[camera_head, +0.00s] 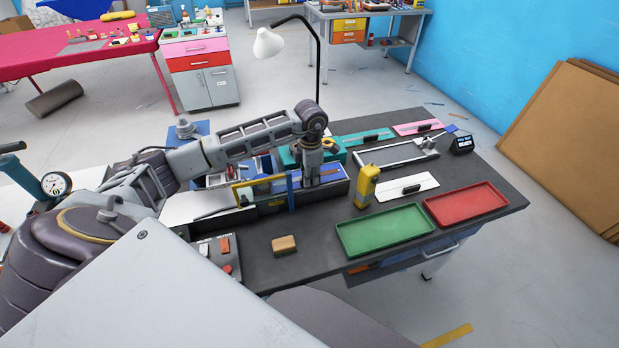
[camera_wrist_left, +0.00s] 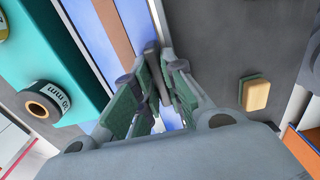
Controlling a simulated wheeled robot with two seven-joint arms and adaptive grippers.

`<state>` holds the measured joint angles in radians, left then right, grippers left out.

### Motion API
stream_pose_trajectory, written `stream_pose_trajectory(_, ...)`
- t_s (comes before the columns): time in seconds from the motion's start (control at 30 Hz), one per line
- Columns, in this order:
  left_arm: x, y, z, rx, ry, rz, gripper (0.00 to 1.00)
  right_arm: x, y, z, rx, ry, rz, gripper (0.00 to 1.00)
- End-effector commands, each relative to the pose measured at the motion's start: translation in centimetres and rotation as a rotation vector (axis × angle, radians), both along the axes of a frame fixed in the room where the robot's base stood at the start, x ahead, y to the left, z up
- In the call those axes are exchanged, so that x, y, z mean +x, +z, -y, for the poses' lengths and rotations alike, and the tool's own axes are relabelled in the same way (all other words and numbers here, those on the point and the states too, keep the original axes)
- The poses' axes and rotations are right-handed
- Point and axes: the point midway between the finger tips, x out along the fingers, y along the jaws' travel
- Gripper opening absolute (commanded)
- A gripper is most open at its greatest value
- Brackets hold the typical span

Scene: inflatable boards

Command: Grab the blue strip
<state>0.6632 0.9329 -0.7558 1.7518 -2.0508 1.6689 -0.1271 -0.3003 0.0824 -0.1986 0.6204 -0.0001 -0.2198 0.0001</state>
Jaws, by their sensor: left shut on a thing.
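My left gripper (camera_head: 312,182) reaches down over the long machine bed in the middle of the dark workbench. Its fingers are closed together in the left wrist view (camera_wrist_left: 160,58). They are shut on the blue strip (camera_head: 330,172), which lies lengthwise in the bed and shows to the right of the gripper in the head view. In the left wrist view the blue strip (camera_wrist_left: 140,18) runs away beyond the fingertips. The fingers hide the exact contact. My right gripper is not in view.
A yellow device (camera_head: 366,186) stands right of the gripper. A green tray (camera_head: 383,250) and a red tray (camera_head: 467,224) lie at the front right. A tan sponge block (camera_head: 284,244) sits in front. A teal box (camera_head: 334,150) is close behind; a lamp (camera_head: 268,43) rises at the back.

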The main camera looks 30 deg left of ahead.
Motion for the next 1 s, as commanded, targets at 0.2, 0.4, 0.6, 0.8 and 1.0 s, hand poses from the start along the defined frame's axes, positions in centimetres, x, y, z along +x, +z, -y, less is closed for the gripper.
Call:
stream_pose_trajectory(0.2,0.5,0.5,0.4,-0.001,0.0,0.001,0.0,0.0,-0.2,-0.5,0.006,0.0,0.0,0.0)
stream_pose_trajectory(0.4,1.3,1.5,1.2,-0.001,0.0,0.002,0.0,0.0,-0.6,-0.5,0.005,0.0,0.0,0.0)
stream_pose_trajectory(0.6,3.0,2.6,2.6,-0.002,-0.001,0.002,0.0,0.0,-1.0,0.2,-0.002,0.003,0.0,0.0)
stream_pose_trajectory(0.8,4.8,3.9,4.1,-0.002,-0.001,0.002,0.0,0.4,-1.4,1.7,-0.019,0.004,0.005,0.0)
stream_pose_trajectory(1.0,6.6,5.1,5.7,-0.002,-0.001,0.002,0.0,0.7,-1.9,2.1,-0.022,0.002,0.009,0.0)
